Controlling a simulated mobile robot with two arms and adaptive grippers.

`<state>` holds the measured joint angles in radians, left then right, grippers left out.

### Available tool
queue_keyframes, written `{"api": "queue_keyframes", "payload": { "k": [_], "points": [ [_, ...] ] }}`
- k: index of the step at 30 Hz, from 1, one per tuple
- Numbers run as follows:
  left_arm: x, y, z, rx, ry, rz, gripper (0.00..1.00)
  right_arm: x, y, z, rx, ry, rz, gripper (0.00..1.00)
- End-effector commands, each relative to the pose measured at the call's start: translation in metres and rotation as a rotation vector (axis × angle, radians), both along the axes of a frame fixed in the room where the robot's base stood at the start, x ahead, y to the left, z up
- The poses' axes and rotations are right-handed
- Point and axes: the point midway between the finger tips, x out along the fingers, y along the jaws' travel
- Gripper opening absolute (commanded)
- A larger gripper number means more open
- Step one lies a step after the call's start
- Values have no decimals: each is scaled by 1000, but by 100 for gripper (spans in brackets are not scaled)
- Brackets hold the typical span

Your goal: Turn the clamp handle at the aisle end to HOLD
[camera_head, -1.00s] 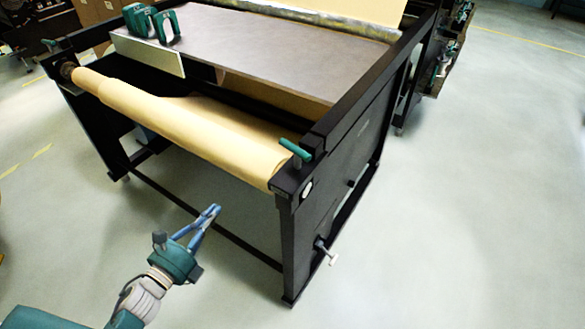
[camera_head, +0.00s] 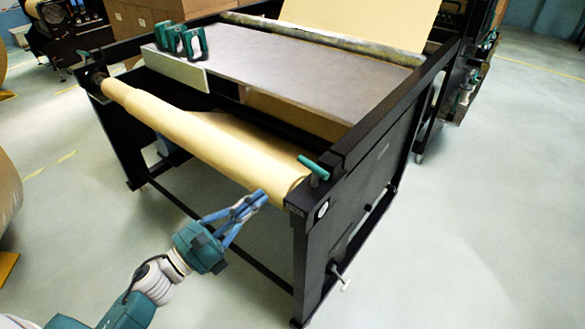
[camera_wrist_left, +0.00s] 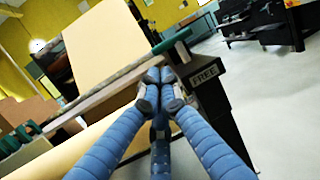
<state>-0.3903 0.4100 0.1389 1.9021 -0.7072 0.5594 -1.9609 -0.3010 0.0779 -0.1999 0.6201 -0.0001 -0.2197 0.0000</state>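The green clamp handle (camera_head: 315,167) stands on top of the black post at the near right corner of the frame, by the end of the kraft roll (camera_head: 215,146). It also shows in the left wrist view (camera_wrist_left: 172,41), just beyond the fingertips, with a label reading FREE (camera_wrist_left: 205,75) below it on the post. My left gripper (camera_head: 256,198) is in front of the roll's right end, left of and below the handle. Its blue fingers come together at the tips with nothing between them. They look apart from the handle. My right gripper is not shown.
The black frame's near right leg (camera_head: 307,262) and a small white-ended crank (camera_head: 341,277) stand right of my arm. A large brown roll (camera_head: 8,190) is at the left edge. The right floor is open.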

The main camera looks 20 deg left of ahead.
Motion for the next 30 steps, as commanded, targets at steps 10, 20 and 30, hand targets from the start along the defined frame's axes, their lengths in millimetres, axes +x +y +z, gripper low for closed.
{"api": "queue_keyframes", "payload": {
  "k": [10,20,30],
  "points": [
    [65,-37,20,-2,-1,0,0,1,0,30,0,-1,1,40],
    [95,-54,23,-2,0,1,0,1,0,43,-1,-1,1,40],
    [96,-55,22,-1,0,0,0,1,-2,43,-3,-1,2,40]
  ]
}}
